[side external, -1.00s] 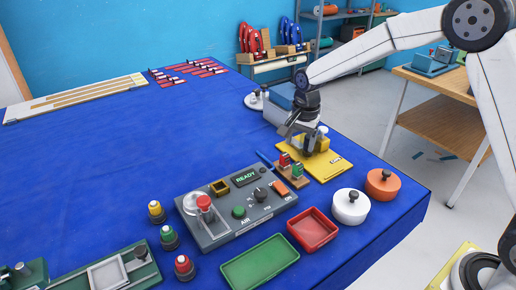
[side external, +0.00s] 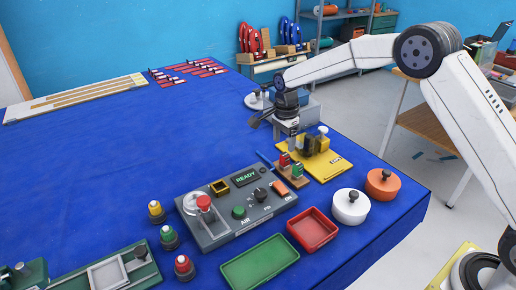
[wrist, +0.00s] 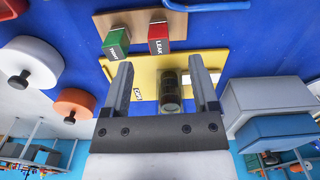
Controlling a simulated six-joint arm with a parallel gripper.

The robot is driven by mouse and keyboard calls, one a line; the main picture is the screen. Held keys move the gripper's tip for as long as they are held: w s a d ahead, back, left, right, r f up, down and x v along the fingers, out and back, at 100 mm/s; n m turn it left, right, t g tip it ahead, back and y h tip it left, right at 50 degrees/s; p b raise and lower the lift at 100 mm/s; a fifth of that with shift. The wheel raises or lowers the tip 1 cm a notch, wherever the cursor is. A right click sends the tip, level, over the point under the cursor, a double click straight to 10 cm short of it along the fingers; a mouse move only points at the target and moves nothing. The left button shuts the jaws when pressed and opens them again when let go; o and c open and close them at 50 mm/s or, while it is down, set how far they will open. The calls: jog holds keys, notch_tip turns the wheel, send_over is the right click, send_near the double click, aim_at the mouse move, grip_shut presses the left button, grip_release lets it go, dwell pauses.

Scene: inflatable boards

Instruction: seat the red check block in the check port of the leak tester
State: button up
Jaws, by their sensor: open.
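The red check block (side external: 284,159) stands in a small wooden rack (side external: 290,176) beside a green block (side external: 298,168). In the wrist view the red block (wrist: 158,38) has a LEAK label and lies beyond my fingertips, the green block (wrist: 116,42) to its left. My gripper (wrist: 161,72) is open, with no block between its fingers. In the side view it hangs above and behind the rack, its fingertips hard to make out. The grey leak tester (side external: 238,210) shows READY. A yellow-rimmed square socket (side external: 219,187), apparently the check port, looks empty.
A yellow plate (side external: 325,168) with a dark upright part lies by the rack. A red tray (side external: 312,230), green tray (side external: 260,262), white pot (side external: 349,206) and orange pot (side external: 383,184) stand in front.

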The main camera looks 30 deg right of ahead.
aim_at(284, 155)
jog(key=shift+f, duration=0.3)
jog(key=shift+f, duration=0.15)
jog(key=shift+s+d+f, duration=0.1)
jog(key=shift+f, duration=2.35)
grip_shut()
